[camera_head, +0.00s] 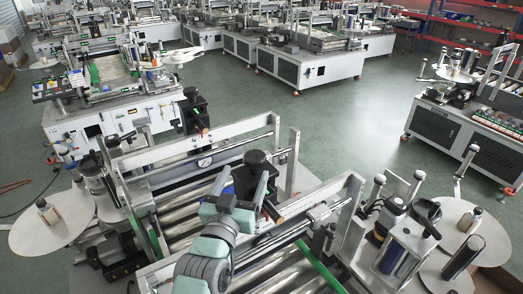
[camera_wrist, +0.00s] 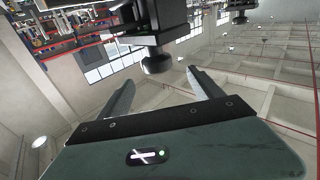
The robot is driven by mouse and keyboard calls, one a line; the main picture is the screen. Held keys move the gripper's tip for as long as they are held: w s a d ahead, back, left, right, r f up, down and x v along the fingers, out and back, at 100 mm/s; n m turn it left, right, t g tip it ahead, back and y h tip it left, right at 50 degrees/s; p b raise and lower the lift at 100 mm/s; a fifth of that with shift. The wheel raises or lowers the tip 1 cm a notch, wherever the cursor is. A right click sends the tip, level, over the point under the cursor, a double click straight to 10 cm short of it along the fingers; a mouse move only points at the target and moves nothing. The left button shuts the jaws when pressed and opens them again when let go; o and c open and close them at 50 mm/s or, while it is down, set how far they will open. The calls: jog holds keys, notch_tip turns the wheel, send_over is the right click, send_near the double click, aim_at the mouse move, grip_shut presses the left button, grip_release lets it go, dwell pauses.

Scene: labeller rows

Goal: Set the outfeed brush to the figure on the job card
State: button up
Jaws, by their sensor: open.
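My gripper (camera_head: 265,192) is in the middle foreground of the head view, over the roller conveyor, close to a black upright unit with a round top (camera_head: 256,160). In the wrist view my gripper (camera_wrist: 160,77) is open, its two fingers apart with nothing between them. A round black knob (camera_wrist: 156,63) under a black housing (camera_wrist: 158,20) shows just beyond the fingertips, apart from them. A second black unit (camera_head: 194,110) stands farther back on the same machine. I cannot make out which part is the outfeed brush. No readable job card or figure shows.
Rollers (camera_head: 290,270) and a green side rail (camera_head: 318,262) lie below. Label discs stand left (camera_head: 30,235) and right (camera_head: 495,240). The green floor (camera_head: 330,125) behind is open.

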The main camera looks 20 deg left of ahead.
aim_at(258, 153)
jog(key=shift+d+f+m+g, duration=0.1)
jog(key=shift+f+m+g, duration=0.05)
jog(key=shift+m+g, duration=0.25)
jog(key=shift+w, duration=0.25)
jog(key=w+p, duration=0.1)
jog(key=w, duration=0.2)
jog(key=w+p, duration=0.1)
jog(key=w, duration=0.3)
jog(key=w+p, duration=0.1)
jog(key=w, duration=0.2)
jog(key=shift+w+a, duration=0.15)
jog(key=shift+a, duration=0.2)
jog(key=shift+c, duration=0.4)
